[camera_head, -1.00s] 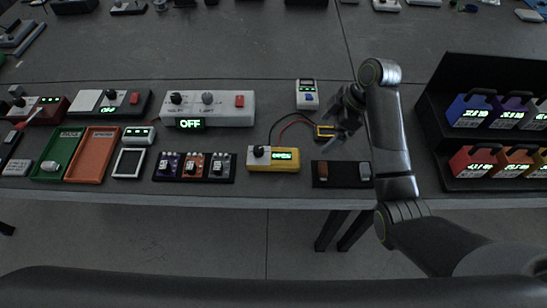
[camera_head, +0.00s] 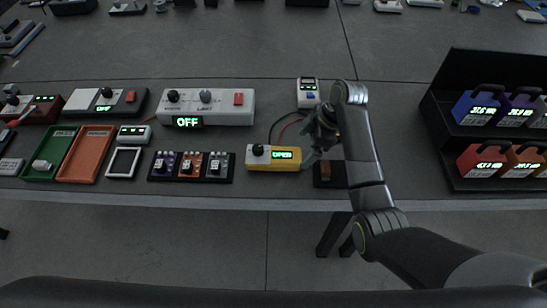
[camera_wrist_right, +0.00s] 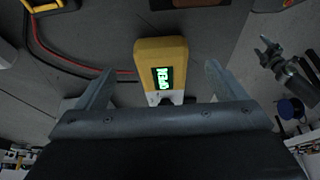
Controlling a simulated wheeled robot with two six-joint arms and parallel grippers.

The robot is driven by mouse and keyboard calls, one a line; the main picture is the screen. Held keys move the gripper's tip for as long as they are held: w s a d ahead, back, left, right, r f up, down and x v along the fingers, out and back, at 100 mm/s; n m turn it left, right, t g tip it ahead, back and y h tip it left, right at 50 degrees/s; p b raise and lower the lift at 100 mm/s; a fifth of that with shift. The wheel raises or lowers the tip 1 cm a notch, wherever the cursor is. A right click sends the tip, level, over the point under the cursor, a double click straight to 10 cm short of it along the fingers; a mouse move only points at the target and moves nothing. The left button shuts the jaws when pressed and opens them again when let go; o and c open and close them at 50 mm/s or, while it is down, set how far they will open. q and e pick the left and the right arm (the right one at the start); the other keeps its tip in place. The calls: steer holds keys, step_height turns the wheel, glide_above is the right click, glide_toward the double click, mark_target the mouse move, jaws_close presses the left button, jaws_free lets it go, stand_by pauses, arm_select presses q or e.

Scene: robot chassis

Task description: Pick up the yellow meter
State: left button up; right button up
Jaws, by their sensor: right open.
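The yellow meter (camera_head: 273,158) lies on the near part of the table, with a white left end, a black knob and a lit green display. My right gripper (camera_head: 312,150) is at the meter's right end, low over the table. In the right wrist view the open fingers (camera_wrist_right: 158,82) stand either side of the meter's line, and the yellow body (camera_wrist_right: 160,50) shows between and beyond them. I see a gap on both sides of it. The meter's white end is partly hidden by the gripper body there. My left gripper is not seen.
Red and black leads (camera_head: 283,122) lie behind the meter. A black strip with a brown switch (camera_head: 325,174) is close on its right, partly behind my arm. A module strip (camera_head: 191,167) stands left. A white meter (camera_head: 308,93) stands behind; a rack (camera_head: 436,110) is at right.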

mark_target(297, 155)
steer(key=shift+p+x, duration=0.4)
steer(key=shift+x, duration=2.6)
steer(key=shift+a, duration=0.1)
steer(key=shift+c, duration=0.3)
steer(key=shift+r, duration=0.1)
steer(key=c, duration=1.3)
steer(key=shift+o, duration=0.2)
step_height(297, 155, up, 10)
steer(key=shift+f+b, duration=0.1)
steer(key=shift+b, duration=0.25)
steer(key=shift+r+p, duration=0.25)
steer(key=shift+p, duration=0.25)
steer(key=shift+f, duration=0.1)
